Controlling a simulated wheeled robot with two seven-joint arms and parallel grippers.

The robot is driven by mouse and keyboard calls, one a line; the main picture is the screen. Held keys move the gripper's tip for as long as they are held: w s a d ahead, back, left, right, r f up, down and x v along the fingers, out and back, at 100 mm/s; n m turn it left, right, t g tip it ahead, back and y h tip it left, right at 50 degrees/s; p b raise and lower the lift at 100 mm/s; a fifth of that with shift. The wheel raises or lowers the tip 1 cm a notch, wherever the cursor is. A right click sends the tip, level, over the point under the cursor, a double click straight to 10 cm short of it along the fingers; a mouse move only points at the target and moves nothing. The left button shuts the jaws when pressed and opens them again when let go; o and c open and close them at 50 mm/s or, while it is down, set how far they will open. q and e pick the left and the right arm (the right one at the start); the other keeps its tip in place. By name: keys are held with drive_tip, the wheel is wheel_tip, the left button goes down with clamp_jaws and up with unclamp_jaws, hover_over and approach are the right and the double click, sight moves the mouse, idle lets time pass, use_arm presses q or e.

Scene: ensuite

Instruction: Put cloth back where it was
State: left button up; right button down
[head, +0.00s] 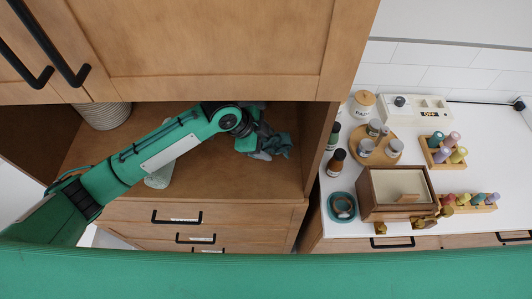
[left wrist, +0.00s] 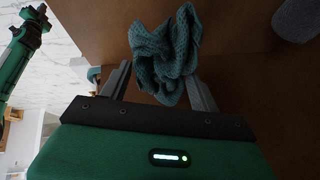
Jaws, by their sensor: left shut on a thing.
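The cloth (head: 272,142) is a crumpled teal knit. It also shows in the left wrist view (left wrist: 165,55), bunched between the two fingers. My left gripper (head: 262,140) reaches into the open wooden niche (head: 230,180) and is shut on the cloth; it also shows in the left wrist view (left wrist: 160,85). The cloth is near the right side of the niche, and I cannot tell whether it touches the niche's floor. My right gripper is not in the head view.
A ribbed light pot (head: 103,115) stands at the niche's left. A pale object (head: 160,175) sits partly behind my left arm. The white counter (head: 350,222) at right holds a wooden box (head: 372,209), bottles, a round wooden tray (head: 392,155) and colored pegs. Drawers (head: 175,235) lie below the niche.

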use_arm(q)
wheel_tip(320, 180, down, 3)
drive_tip(key=shift+r, duration=0.15)
wheel_tip(320, 180, down, 3)
drive_tip(key=shift+f+p, duration=0.1)
drive_tip(key=shift+p, duration=0.65)
drive_tip(key=shift+f, duration=0.1)
drive_tip(key=shift+f, duration=0.1)
drive_tip(key=o, duration=1)
drive_tip(key=shift+c, duration=0.2)
